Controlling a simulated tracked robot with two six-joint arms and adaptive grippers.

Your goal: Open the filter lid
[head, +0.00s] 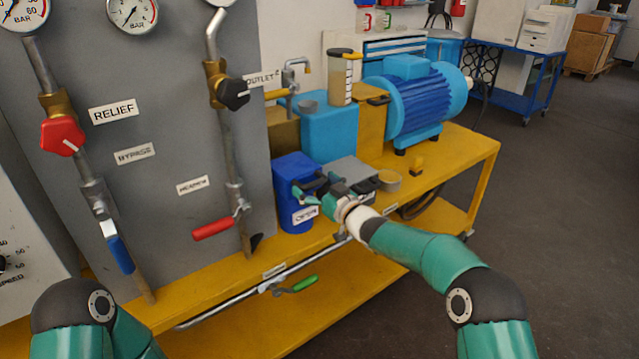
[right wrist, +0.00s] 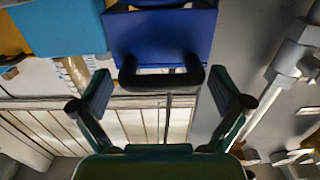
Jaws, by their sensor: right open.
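The filter is a blue box (head: 294,175) on the yellow bench, with a white label on its front that seems to read OPEN. A blue panel with a black bar handle (right wrist: 160,80) shows in the right wrist view; I cannot tell whether the panel is the lid itself. My right gripper (head: 312,190) is at the front right side of the box. In the right wrist view its fingers (right wrist: 158,92) are apart, one on each side of the handle, and do not close on it. The gripper partly hides the box front. My left gripper is out of view.
A grey block (head: 350,170) is right of the box, with a blue tank (head: 330,130) behind it. A blue motor (head: 420,100) stands farther back. Left is a grey panel (head: 150,180) with pipes and a red-handled valve (head: 212,229). A green-handled valve (head: 304,284) is below.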

